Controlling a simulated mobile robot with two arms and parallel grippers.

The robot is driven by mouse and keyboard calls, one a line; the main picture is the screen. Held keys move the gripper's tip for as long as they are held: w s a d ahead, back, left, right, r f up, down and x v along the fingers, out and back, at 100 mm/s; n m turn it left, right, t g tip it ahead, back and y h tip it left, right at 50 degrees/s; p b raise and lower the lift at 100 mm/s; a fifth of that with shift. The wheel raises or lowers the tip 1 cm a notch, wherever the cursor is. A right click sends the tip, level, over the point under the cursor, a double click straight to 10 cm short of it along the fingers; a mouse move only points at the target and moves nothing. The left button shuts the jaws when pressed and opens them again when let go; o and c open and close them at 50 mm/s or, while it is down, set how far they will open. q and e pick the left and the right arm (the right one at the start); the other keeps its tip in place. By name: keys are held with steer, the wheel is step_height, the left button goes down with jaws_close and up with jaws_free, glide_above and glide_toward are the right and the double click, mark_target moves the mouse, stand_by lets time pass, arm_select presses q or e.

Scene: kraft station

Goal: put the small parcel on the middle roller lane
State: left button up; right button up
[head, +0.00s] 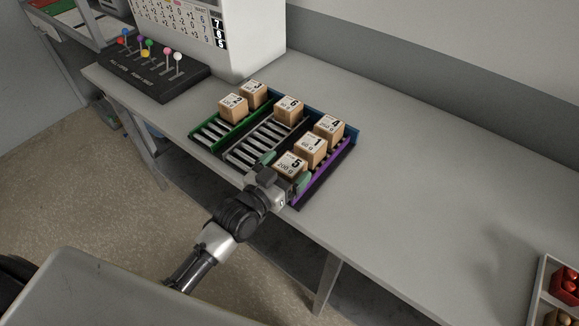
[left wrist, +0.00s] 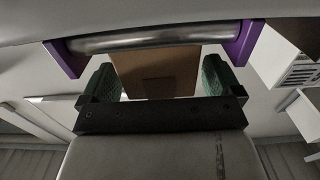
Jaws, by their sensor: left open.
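Cardboard parcels with numbered labels stand on a three-lane roller rack. Parcel 5 (head: 290,161) is at the near end of the purple right lane (head: 312,190). My left gripper (head: 286,171) is open with its green fingers on either side of parcel 5. In the left wrist view the left gripper (left wrist: 157,78) has a brown parcel face (left wrist: 155,62) between its fingers, with gaps showing at the sides. The middle roller lane (head: 254,142) holds parcel 6 (head: 288,107) at its far end; its near rollers are bare. My right gripper is not in view.
Parcels 1 (head: 311,148) and 4 (head: 329,129) stand behind parcel 5. Parcels 2 (head: 232,106) and 3 (head: 254,93) are on the green left lane (head: 215,132). A black lever panel (head: 152,78) is left of the rack. The table (head: 420,190) right of the rack is clear.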

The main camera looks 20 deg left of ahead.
arm_select(q)
steer(key=shift+x, duration=0.85)
steer(key=shift+s+a, duration=0.1)
steer(key=c, duration=1.2)
steer(key=shift+r, duration=0.45)
steer(key=r, duration=0.3)
steer(key=shift+d+r, duration=0.3)
steer(key=shift+d, duration=0.05)
steer(key=s+d+r+b, duration=0.1)
steer(key=s+d+r, duration=0.2)
steer(key=d+r, duration=0.55)
steer(key=n+t+y, duration=0.1)
steer(key=n+y, duration=0.3)
steer(key=y, duration=0.2)
glide_toward(292, 165)
steer(key=s+a+r, duration=0.3)
steer(key=a, duration=0.1)
steer(key=shift+s+a+r, duration=0.25)
steer(key=shift+s+a, duration=0.1)
